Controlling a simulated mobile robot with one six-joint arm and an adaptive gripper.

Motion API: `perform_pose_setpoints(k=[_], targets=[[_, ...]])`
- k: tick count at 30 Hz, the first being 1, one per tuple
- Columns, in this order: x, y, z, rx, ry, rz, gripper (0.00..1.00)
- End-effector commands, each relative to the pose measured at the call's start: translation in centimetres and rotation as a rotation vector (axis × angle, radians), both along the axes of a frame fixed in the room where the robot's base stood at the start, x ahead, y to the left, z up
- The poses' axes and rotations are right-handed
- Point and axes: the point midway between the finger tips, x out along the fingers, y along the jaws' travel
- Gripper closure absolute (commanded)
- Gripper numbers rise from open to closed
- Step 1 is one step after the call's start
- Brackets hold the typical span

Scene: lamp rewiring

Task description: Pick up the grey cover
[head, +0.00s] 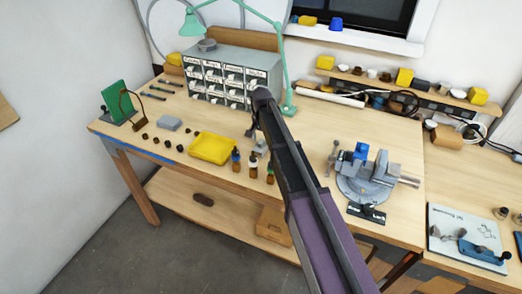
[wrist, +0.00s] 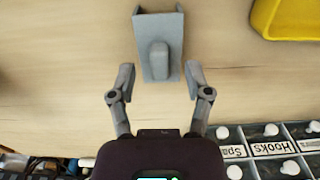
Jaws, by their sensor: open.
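The grey cover (wrist: 146,30) is a channel-shaped piece with two raised side walls and a rounded grey lump in its middle. It lies on the wooden bench, near the top centre of the wrist view. In the head view it shows as a small grey shape (head: 260,144), partly hidden by my arm. My gripper (wrist: 160,78) is open and empty, with one finger on each side of the cover's near end in the picture. I cannot tell how far above the bench the fingers are. In the head view my gripper (head: 254,124) is mostly hidden behind my wrist.
A yellow tray (head: 212,148) lies left of the cover, with small bottles (head: 253,161) at the bench front. The labelled drawer cabinet (head: 222,72) stands behind. A vise (head: 370,176) is to the right. A lamp base (head: 289,109) stands close behind my gripper.

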Motion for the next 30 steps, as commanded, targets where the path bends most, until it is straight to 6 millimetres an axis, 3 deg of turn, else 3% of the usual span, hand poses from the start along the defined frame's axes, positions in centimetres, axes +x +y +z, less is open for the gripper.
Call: perform_pose_setpoints(k=[7,27,30], targets=[[0.03,-0.01,-1.64,0.000,0.000,0.000,0.36],[0.04,-0.04,-1.69,0.000,0.000,-0.001,0.36],[0.04,-0.05,-1.69,0.000,0.000,-0.001,0.62]])
